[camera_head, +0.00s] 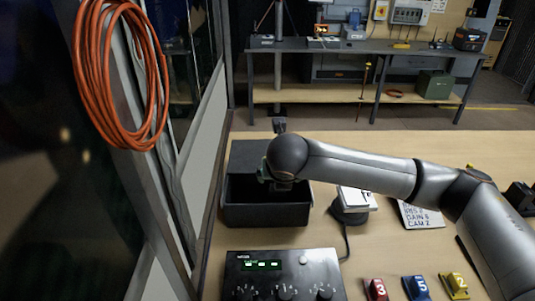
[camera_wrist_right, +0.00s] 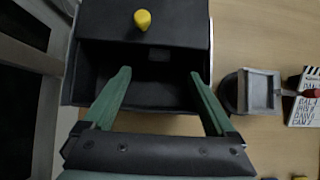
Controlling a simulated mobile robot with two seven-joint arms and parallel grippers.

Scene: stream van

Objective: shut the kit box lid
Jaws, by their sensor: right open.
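The dark kit box (camera_head: 265,214) stands on the wooden bench at the left, beside the van wall. Its lid (camera_head: 245,156) is open, raised at the back of the box. In the wrist view the lid (camera_wrist_right: 180,22) carries a yellow knob (camera_wrist_right: 143,19), and the dark interior of the box (camera_wrist_right: 150,92) shows below it. My right gripper (camera_wrist_right: 160,73) is open and empty, its green fingers spread over the box opening, short of the knob. In the head view my right wrist hides part of the box and lid. My left gripper is out of view.
A small device with a pale top (camera_head: 355,198) and a cable stands right of the box, by a lettered card (camera_head: 420,214). A black control panel (camera_head: 285,275) lies in front. Red, blue and yellow numbered blocks (camera_head: 417,287) stand at the front right.

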